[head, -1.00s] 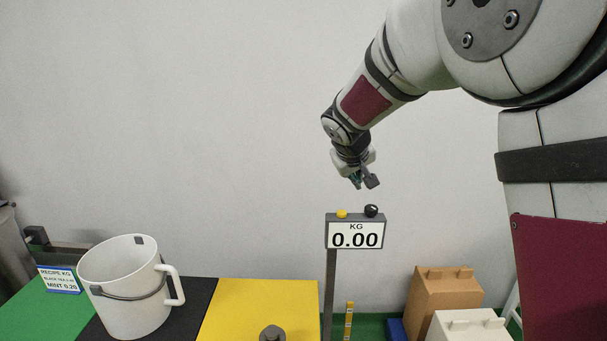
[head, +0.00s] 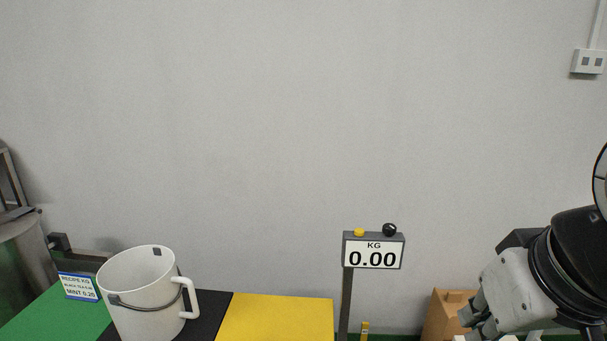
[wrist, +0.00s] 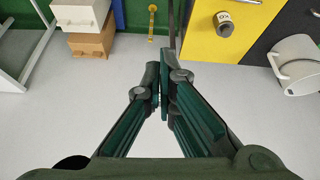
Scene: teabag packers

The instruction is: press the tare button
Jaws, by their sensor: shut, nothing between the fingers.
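The scale display (head: 373,253) stands on a dark post and reads 0.00 KG. On its top edge are a yellow button (head: 359,232) at the left and a black knob (head: 389,229) at the right. No label shows which of them is the tare button. My gripper (wrist: 160,72) is shut and empty in the wrist view, pointing down over the pale floor. In the head view my wrist is at the lower right, well right of the display and lower than its buttons.
A white bucket (head: 140,299) with a handle stands on the black section at the left. A recipe card (head: 78,287) is beside it. Tan boxes (wrist: 91,43) stand right of the post.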

